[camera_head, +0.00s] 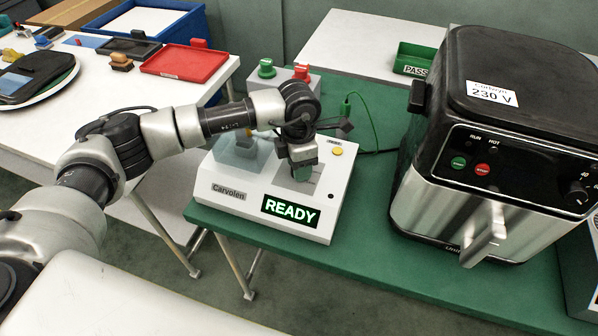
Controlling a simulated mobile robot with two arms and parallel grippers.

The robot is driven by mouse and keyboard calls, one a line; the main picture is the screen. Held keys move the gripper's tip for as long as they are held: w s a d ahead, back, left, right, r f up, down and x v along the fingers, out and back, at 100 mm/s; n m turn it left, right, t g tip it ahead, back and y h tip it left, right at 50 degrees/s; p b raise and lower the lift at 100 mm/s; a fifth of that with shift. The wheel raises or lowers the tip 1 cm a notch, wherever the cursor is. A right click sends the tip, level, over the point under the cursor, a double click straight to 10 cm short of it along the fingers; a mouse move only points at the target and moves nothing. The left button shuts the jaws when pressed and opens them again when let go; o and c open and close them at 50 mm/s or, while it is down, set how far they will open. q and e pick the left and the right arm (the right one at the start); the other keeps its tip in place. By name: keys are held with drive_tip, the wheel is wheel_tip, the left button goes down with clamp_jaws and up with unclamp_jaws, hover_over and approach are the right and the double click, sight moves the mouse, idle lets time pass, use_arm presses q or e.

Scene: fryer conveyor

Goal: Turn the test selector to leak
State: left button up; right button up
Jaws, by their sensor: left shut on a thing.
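The white Carvolen tester (229,187) stands on the green bench, and its display (290,212) reads READY in green. My left gripper (303,168) reaches down onto the right part of the tester's sloped top. It is shut on what appears to be the test selector, which the fingers and wrist almost wholly hide. The selector's pointer and any leak marking cannot be read. A yellow button (337,151) sits on the panel just right of the gripper. My right gripper is not in view.
A black and steel fryer (430,205) stands to the right. A green PASS bin (414,60) is at the back. A red tray (185,65) lies on the left table.

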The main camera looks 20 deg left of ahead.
use_arm(q)
drive_tip(key=shift+m+b, duration=1)
drive_tip(key=shift+m, duration=0.1)
drive_tip(key=shift+r, duration=0.1)
drive_tip(key=o, duration=0.9)
drive_tip(key=shift+o, duration=0.2)
wheel_tip(320, 180, up, 11)
drive_tip(key=b, duration=0.1)
drive_tip(key=shift+w, duration=0.3)
drive_tip(key=shift+s+a+f, duration=0.1)
drive_tip(key=shift+f, duration=0.15)
